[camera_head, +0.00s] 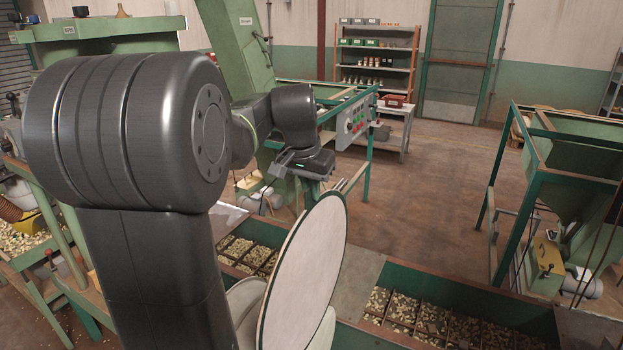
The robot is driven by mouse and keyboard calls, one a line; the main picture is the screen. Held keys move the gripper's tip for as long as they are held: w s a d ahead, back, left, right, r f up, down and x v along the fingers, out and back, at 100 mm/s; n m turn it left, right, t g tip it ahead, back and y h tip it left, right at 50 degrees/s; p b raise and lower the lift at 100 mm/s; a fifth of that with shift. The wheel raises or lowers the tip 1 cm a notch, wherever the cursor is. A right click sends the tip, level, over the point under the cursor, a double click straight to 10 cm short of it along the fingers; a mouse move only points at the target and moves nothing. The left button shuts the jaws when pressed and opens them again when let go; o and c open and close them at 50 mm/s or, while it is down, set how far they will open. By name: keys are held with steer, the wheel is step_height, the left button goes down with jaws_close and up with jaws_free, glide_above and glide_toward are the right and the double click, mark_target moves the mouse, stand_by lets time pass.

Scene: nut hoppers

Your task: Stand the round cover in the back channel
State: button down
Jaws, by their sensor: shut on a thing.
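The round cover (308,270) is a large pale disc with a thin dark rim, upright and seen at a slant at the bottom centre. My gripper (314,192) is at its top edge and shut on it; the fingertips are partly hidden. More pale rounded shapes stand close to the cover, one at its left (246,302) and one at its lower right (324,332). The cover hides much of them. I cannot make out the back channel, and the cover's lower edge runs out of the picture, so I cannot tell what it rests on.
Green bins with dividers (440,322) hold pale nuts on both sides of the cover. A green hopper stand (560,165) is at the right. A control panel (356,122) and stocked shelves (375,65) stand behind. My arm covers much of the left. Open floor lies at centre right.

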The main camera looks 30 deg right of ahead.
glide_above(313, 333)
steer(key=shift+a+f, duration=0.15)
steer(key=shift+f, duration=4.15)
steer(key=shift+a+f, duration=0.1)
steer(key=shift+f, duration=4.2)
steer(key=shift+f+b, duration=0.65)
steer(key=shift+f, duration=0.85)
steer(key=shift+f+b, duration=6.7)
steer(key=shift+f, duration=3.7)
step_height(313, 333, down, 7)
steer(key=b, duration=0.7)
steer(key=shift+f, duration=0.15)
steer(key=shift+f+b, duration=0.3)
steer(key=shift+b, duration=0.2)
steer(key=shift+w+a, duration=0.2)
steer(key=shift+w, duration=0.2)
